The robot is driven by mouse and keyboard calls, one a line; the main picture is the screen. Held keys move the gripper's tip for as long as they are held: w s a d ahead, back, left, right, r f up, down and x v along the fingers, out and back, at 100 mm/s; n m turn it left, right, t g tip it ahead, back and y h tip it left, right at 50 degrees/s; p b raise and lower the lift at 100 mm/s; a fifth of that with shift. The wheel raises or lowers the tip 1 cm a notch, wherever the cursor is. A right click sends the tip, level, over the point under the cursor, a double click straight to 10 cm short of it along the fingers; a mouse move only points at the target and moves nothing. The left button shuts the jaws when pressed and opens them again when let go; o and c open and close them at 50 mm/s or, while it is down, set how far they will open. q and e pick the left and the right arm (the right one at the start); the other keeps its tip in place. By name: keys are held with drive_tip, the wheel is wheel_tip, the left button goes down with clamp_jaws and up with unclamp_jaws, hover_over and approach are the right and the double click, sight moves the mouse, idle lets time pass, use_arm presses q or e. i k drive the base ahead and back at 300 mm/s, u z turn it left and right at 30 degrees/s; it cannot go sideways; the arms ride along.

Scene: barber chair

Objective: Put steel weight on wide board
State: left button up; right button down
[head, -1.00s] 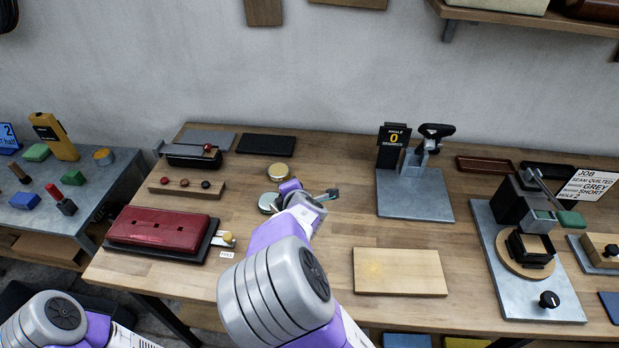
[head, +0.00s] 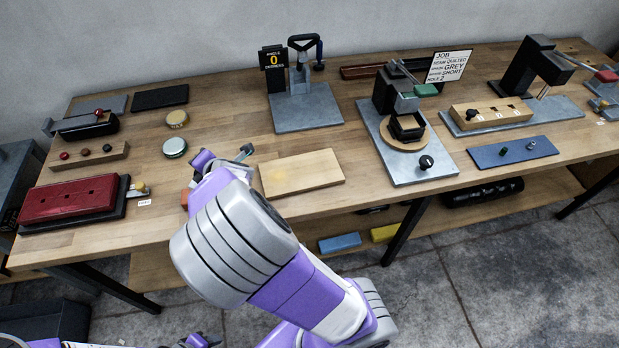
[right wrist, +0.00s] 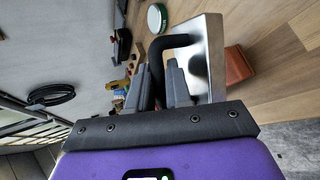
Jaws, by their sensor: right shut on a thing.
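The steel weight (right wrist: 204,55) is a shiny metal block with a black handle, seen in the right wrist view. My right gripper (right wrist: 157,66) is shut on its black handle. In the head view my right arm hides most of the weight, and the right gripper (head: 222,160) shows only in part, just left of the pale wooden board. This wide board (head: 310,172) lies flat and bare on the bench. A purple part at the bottom edge of the head view looks like my left gripper (head: 198,341); its jaws cannot be made out.
A green-topped round tin (head: 174,147) and a red block with holes (head: 68,199) are on the left of the bench. A grey press stand (head: 305,108) is behind the board, and a steel-based device (head: 405,150) is to its right. A reddish-brown block (right wrist: 240,60) is beside the weight.

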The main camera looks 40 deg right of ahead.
sight(329, 166)
drive_tip(key=u, duration=1.55)
drive_tip(key=i, duration=0.65)
drive_tip(key=z, duration=2.75)
